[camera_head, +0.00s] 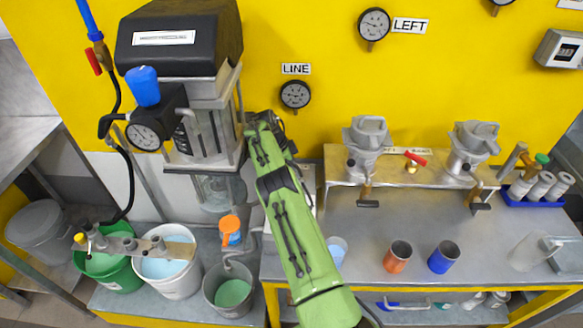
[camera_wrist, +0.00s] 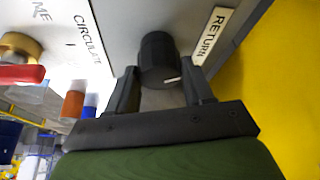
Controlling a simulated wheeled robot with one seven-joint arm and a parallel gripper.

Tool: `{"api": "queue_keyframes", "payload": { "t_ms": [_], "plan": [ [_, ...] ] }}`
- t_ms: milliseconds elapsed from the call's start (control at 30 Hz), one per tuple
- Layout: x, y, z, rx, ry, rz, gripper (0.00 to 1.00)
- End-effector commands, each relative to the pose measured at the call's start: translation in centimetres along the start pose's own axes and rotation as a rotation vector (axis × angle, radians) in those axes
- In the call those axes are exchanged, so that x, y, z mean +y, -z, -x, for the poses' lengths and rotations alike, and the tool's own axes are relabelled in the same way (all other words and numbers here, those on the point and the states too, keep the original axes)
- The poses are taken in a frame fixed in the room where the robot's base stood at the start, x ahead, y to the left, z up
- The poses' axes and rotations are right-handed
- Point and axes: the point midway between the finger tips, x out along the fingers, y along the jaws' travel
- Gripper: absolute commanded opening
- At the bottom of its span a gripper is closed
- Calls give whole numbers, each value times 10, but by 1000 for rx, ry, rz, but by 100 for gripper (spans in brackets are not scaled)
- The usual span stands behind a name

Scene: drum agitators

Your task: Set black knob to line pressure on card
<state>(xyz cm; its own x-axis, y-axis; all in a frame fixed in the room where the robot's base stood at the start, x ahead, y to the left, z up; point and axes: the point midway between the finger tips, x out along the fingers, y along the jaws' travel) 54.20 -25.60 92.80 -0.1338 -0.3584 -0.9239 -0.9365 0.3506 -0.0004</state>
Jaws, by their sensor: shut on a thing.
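The black knob (camera_wrist: 157,52) sits on a pale panel in the wrist view, with a short white mark low on its right side. My gripper (camera_wrist: 162,78) has one dark finger on each side of the knob and is shut on it. The LINE gauge (camera_head: 295,94) is a round black dial on the yellow wall in the head view; its reading is too small to make out. In the head view my green arm hides the knob and the fingertips. No card with a readable pressure shows.
A RETURN label (camera_wrist: 212,35) and a CIRCULATE label (camera_wrist: 88,38) flank the knob. A red-handled brass valve (camera_wrist: 22,65) is at the left. A black-topped machine (camera_head: 180,45) stands left of my arm. Orange cup (camera_head: 398,257) and blue cup (camera_head: 443,257) stand on the bench.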

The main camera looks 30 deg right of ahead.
Motion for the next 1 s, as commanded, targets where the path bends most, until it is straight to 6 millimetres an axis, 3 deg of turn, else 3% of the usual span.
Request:
{"api": "queue_keyframes", "payload": {
  "t_ms": [333, 367, 500, 833, 1000],
  "plan": [
    [0, -1, 0, -2, -2, 1, 21],
    [0, -1, 0, -2, -2, 1, 54],
    [0, -1, 0, -1, -2, 1, 76],
    [0, 2, 5, -1, 1, 0, 76],
    [-1, 17, 40, 0, 3, -1, 76]
  ]
}}
